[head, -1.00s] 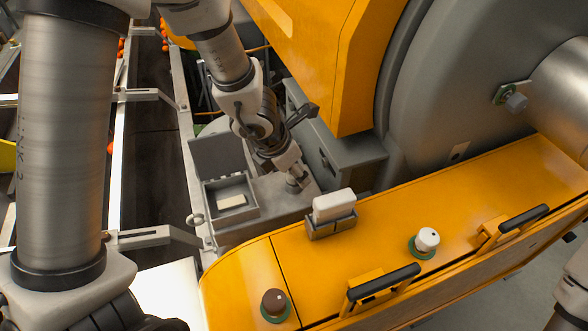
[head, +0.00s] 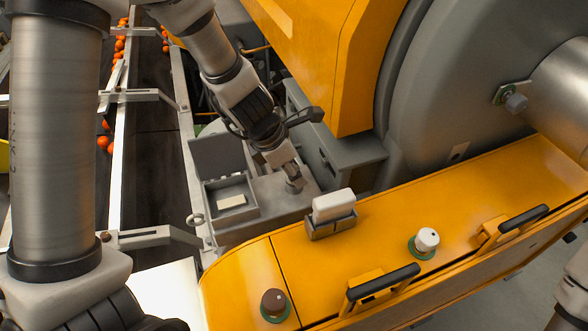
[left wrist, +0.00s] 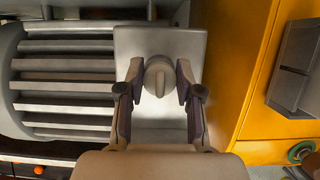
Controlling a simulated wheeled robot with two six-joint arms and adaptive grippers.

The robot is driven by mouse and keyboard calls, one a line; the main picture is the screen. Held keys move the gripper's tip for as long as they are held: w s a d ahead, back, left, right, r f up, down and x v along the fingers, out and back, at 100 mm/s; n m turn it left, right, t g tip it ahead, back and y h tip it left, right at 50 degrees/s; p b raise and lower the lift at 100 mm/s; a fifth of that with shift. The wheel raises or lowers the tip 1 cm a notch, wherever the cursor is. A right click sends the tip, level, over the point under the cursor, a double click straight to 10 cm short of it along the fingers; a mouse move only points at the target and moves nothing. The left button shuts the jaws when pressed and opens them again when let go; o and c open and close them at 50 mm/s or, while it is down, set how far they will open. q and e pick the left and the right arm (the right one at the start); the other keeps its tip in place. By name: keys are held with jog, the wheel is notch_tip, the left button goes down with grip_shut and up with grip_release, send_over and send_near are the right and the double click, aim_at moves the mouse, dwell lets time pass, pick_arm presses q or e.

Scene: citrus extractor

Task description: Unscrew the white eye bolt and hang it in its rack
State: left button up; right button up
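My left gripper (head: 292,178) points down at a grey round stud (head: 295,187) on the flat grey top, well to the right of that ring. In the left wrist view its two fingers (left wrist: 159,82) stand on either side of a grey round knob (left wrist: 159,76) with a raised ridge. I cannot tell whether the fingers touch it. I cannot make out which thing is the rack. My right gripper is not in view.
A small grey box (head: 230,197) with an open lid stands left of the gripper. A white block sits in a holder (head: 332,226) on the yellow panel, with a white knob (head: 426,240), a brown knob (head: 274,303) and black handles. The yellow hood (head: 345,90) stands close behind the gripper.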

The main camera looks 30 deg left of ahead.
pick_arm(q)
jog(key=n+y, duration=0.1)
jog(key=n, duration=0.2)
jog(key=shift+t, duration=0.3)
jog(key=n+y, duration=0.1)
jog(key=n, duration=0.3)
jog(key=shift+y, duration=0.3)
jog(key=o, duration=0.6)
jog(key=shift+o, duration=0.2)
